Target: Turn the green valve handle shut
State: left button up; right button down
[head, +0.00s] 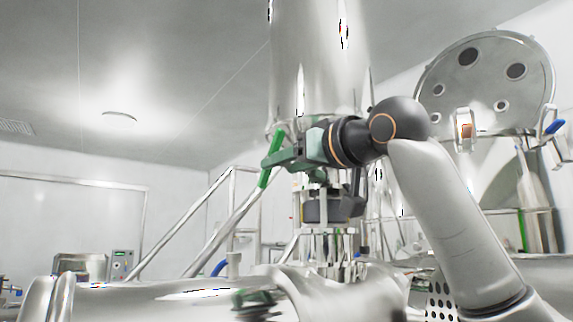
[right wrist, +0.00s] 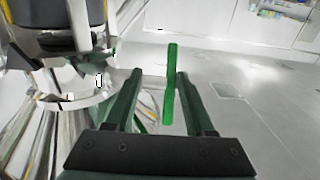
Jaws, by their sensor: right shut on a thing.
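The green valve handle (head: 264,177) is a bright green bar below the tall steel column, tilted in the head view. In the right wrist view, the handle (right wrist: 171,60) stands upright between the two dark green fingers. My right gripper (head: 271,160) reaches in from the right and is shut on the handle; its fingers also show in the right wrist view (right wrist: 159,73). The fingers hide part of the handle in the head view, and the valve's joint to the pipe is hard to make out. My left gripper is not in view.
The shiny steel column (head: 318,60) rises just behind my right gripper. A dark fitting (head: 331,207) hangs below it. A round perforated steel lid (head: 485,80) is at the upper right. Steel rails (head: 190,225) slope on the left. A large steel vessel (head: 130,300) fills the bottom.

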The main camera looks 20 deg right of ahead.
jog(key=t+b, duration=0.1)
jog(key=t+y+b, duration=0.1)
jog(key=b, duration=0.1)
jog(key=t+b, duration=0.1)
jog(key=t, duration=0.1)
jog(key=shift+w+a+f, duration=0.1)
jog(key=shift+w+f, duration=0.2)
jog(key=c, duration=0.7)
grip_release()
jog(key=shift+o, duration=0.9)
